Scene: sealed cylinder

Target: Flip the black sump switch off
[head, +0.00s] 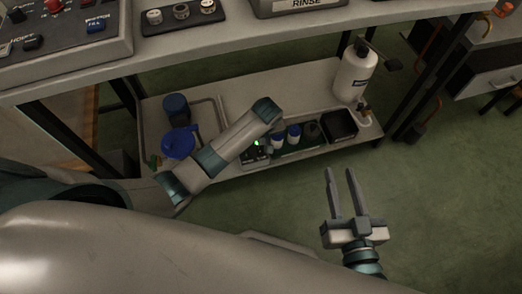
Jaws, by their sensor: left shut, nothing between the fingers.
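A low black box (255,157) with a small lit green light (257,143) sits on the lower shelf, left of several small containers. I cannot make out a switch lever on it. My left arm comes in from the left over the shelf. Its gripper (267,147) is shut and empty, close above or beside the black box, and mostly hidden by my own wrist. Whether it touches the box I cannot tell. My right gripper (341,187) is open and empty, in front of the shelf over the green floor, fingers pointing up in the picture.
The lower shelf (225,90) also holds two blue-lidded cups (293,134), a dark open bin (339,125), a white bottle (356,75) and blue vessels (178,142) at the left. A bench top (220,45) with a control panel (65,40) overhangs it. Table legs flank the shelf.

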